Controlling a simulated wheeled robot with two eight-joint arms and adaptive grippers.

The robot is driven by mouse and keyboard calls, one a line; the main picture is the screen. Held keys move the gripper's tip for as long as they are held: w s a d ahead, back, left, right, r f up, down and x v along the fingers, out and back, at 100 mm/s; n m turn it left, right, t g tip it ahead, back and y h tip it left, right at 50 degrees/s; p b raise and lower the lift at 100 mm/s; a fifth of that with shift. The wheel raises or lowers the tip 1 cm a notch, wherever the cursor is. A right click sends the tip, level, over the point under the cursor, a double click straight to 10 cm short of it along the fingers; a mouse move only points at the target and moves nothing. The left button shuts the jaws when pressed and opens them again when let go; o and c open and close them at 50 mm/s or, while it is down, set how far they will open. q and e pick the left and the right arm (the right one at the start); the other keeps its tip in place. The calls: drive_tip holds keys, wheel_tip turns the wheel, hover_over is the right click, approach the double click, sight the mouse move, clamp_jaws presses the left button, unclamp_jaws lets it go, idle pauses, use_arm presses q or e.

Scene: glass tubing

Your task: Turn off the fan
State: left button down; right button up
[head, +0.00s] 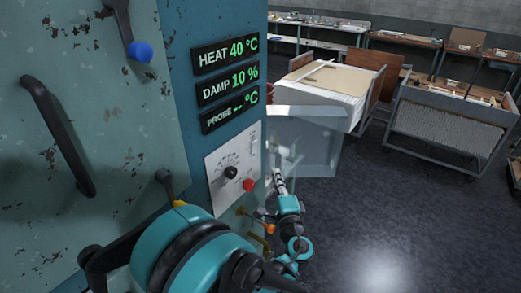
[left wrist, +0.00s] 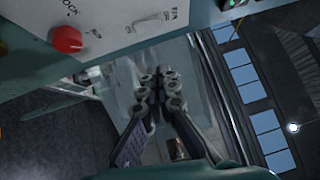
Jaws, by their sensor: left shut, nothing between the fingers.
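A pale control plate (head: 222,165) is on the blue cabinet side, with a black dial (head: 231,172) and a red knob (head: 249,185). In the left wrist view, the red knob (left wrist: 66,39) is at the upper left. To its right is a small slotted switch (left wrist: 150,22) labelled FAN; its exact position is hard to read. My left gripper (head: 279,180) is just right of the plate's edge in the head view. In the left wrist view, my left gripper (left wrist: 160,74) is shut and empty, below the FAN switch and apart from it. My right gripper is not in view.
Green displays (head: 229,84) read heat 40 °C, damp 10 % and a blank probe. A cabinet door with a dark handle (head: 58,136) fills the left. A transparent panel (head: 306,150) lies behind the gripper. Carts (head: 450,117) stand farther off; the floor between is clear.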

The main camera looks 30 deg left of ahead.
sight(259, 149)
use_arm(q)
drive_tip(key=s+a+x, duration=0.1)
drive_tip(key=a+x, duration=0.1)
drive_tip(key=x, duration=1.1)
drive_tip(key=shift+s+b, duration=0.35)
drive_tip(key=shift+s, duration=0.1)
drive_tip(key=shift+a+r, duration=0.1)
drive_tip(key=shift+a, duration=0.05)
drive_tip(key=shift+a+r, duration=0.1)
drive_tip(key=shift+a, duration=0.1)
